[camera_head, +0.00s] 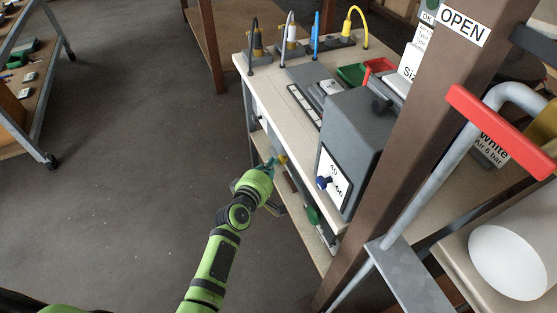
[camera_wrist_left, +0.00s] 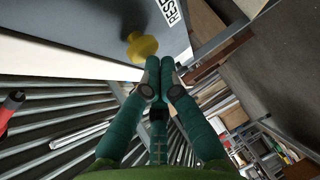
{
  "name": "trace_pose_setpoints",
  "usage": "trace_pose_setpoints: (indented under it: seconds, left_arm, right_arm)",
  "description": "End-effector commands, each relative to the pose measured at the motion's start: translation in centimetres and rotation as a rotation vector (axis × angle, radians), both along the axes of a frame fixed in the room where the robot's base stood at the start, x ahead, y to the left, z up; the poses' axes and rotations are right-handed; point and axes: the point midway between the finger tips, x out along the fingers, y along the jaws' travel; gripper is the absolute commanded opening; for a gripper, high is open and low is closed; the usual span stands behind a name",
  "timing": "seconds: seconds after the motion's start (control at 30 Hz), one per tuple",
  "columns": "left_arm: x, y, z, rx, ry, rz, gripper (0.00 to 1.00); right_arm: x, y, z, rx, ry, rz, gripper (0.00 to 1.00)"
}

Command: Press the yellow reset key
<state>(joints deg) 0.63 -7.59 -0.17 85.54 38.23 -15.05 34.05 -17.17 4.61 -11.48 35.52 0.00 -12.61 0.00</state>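The yellow reset key (camera_wrist_left: 142,46) is a round yellow knob on a grey panel in the left wrist view, near a white label (camera_wrist_left: 170,11) whose visible letters read "RES". In the head view a small yellow bit of the key (camera_head: 282,159) shows at the front edge of the workbench. My left gripper (camera_wrist_left: 161,72) has its teal fingers drawn together with nothing between them. Its tips are just beside and below the key; I cannot tell whether they touch it. In the head view the left gripper (camera_head: 271,166) is partly hidden by its own wrist. My right gripper is not in view.
The workbench (camera_head: 275,100) carries a grey machine (camera_head: 357,135) with a blue knob (camera_head: 323,183), and several cables at the back. A brown post (camera_head: 425,120) and a red-handled lever (camera_head: 500,132) stand at the right.

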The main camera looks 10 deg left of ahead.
Motion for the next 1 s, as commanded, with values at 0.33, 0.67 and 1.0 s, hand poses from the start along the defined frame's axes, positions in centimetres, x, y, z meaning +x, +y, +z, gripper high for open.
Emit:
trace_pose_setpoints:
  seconds: [0.33, 0.67, 1.0]
  left_arm:
    - [0.23, -0.47, -0.02, -0.001, 0.001, -0.002, 0.0]
    - [0.41, -0.75, 0.01, -0.001, 0.001, -0.003, 0.0]
    - [0.23, -0.51, 0.01, -0.001, 0.001, -0.003, 0.0]
  right_arm:
    - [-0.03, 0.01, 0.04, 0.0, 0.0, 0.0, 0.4]
    - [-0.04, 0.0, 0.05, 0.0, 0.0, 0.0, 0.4]
    - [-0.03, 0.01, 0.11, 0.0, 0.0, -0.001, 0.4]
